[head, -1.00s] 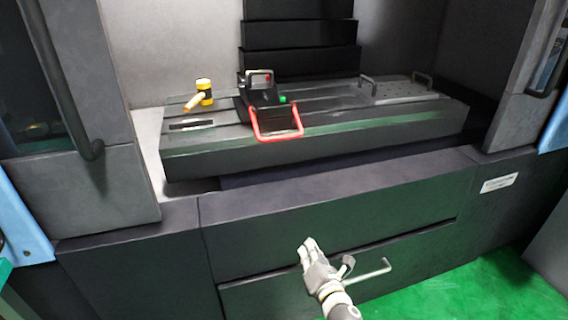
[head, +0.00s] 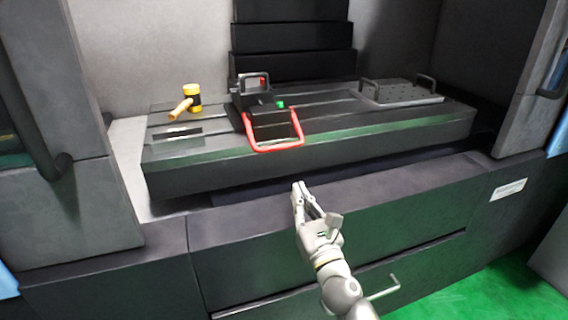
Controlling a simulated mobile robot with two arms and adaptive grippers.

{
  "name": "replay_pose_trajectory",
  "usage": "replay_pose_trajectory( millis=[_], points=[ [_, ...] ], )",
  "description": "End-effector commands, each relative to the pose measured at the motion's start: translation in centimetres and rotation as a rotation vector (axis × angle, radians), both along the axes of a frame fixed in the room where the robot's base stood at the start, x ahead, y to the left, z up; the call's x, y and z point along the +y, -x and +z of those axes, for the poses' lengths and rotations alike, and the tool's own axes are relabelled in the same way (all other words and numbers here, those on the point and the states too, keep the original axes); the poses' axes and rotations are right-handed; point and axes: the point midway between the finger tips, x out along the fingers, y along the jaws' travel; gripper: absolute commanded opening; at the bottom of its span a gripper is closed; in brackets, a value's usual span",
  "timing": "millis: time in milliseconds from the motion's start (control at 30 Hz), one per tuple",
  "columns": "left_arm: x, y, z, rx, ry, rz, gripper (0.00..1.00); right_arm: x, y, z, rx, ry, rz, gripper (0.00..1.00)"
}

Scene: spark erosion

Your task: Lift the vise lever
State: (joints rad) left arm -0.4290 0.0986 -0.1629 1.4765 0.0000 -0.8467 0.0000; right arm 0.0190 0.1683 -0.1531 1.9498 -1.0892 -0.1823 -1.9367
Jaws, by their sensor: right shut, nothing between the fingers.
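The vise (head: 258,100) is a dark block on the grey slotted machine table, left of the table's middle. Its lever (head: 276,148) is a red U-shaped handle that hangs low over the table's front edge, around the vise's front. My right gripper (head: 297,188) is below and in front of the lever, apart from it, with its fingers pointing up toward it. The fingers are together and hold nothing. My left gripper does not show.
A perforated plate (head: 402,92) with two handles sits at the table's right. The machine table (head: 390,135) has clear room between.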

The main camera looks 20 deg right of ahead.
Motion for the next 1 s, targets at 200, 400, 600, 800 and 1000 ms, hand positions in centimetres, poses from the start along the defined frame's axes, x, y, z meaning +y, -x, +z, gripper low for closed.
replay_pose_trajectory(
  millis=[200, 400, 600, 800, 1000],
  points=[
    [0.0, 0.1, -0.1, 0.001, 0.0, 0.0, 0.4, 0.0, -0.3, 0.1, 0.0, -0.002, 0.001, 0.0],
    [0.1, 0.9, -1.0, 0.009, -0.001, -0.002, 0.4, 0.1, -2.8, 1.1, -0.002, -0.001, -0.001, 0.0],
    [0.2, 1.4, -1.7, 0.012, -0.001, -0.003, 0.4, 0.2, -6.2, 2.1, -0.002, -0.002, 0.001, 0.0],
    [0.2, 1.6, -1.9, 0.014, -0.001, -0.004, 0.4, 0.3, -8.7, 2.7, 0.0, -0.004, 0.0, 0.0],
    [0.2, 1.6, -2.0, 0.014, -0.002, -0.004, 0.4, 0.3, -9.6, 3.0, 0.001, -0.003, 0.0, 0.0]
  ],
)
